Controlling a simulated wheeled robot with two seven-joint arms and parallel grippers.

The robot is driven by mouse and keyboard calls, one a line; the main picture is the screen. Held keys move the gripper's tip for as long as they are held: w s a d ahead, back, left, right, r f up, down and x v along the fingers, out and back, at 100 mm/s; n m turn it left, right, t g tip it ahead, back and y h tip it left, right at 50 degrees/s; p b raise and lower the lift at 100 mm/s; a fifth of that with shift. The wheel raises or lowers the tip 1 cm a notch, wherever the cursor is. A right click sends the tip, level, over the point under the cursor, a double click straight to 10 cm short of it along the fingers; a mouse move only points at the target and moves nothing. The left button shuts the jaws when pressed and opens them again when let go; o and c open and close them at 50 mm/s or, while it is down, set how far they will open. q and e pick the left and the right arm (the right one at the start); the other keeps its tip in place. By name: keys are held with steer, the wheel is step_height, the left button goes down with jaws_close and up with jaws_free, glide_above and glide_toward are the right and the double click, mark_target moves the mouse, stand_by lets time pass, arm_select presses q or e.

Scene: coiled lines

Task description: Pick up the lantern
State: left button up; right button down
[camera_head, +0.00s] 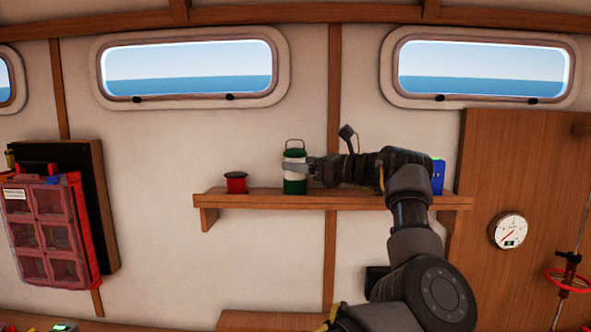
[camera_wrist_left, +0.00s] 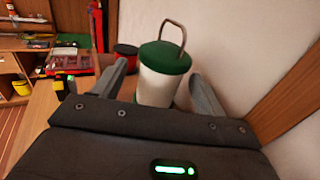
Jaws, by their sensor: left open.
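The lantern (camera_head: 294,155) has a green top, a white body, a green base and a wire handle. It stands upright on the wooden wall shelf (camera_head: 228,200). My left gripper (camera_head: 296,167) is level with its body, reaching in from the right in the head view. In the left wrist view, the lantern (camera_wrist_left: 163,85) stands between the two open fingers of my left gripper (camera_wrist_left: 163,84). Gaps show at both sides of its body, so the fingers look clear of it. Its lower part is hidden behind the gripper's body. My right gripper is not in view.
A red spool (camera_head: 236,183) sits left of the lantern on the shelf. A blue object (camera_head: 438,176) stands at the shelf's right, partly behind my arm. The wall is close behind the lantern. A red compartment case (camera_head: 45,232) hangs at the left.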

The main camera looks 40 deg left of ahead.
arm_select(q)
steer(key=p+x, duration=0.2)
steer(key=x, duration=0.1)
steer(key=shift+a+r+p, duration=0.15)
steer(key=shift+a+p, duration=0.1)
steer(key=shift+p, duration=0.1)
steer(key=shift+s+a, duration=0.1)
steer(key=shift+a, duration=0.4)
steer(key=shift+d+f, duration=0.15)
steer(key=shift+f, duration=0.05)
steer(key=shift+c, duration=0.9)
steer(key=c, duration=1)
steer(key=shift+r, duration=0.15)
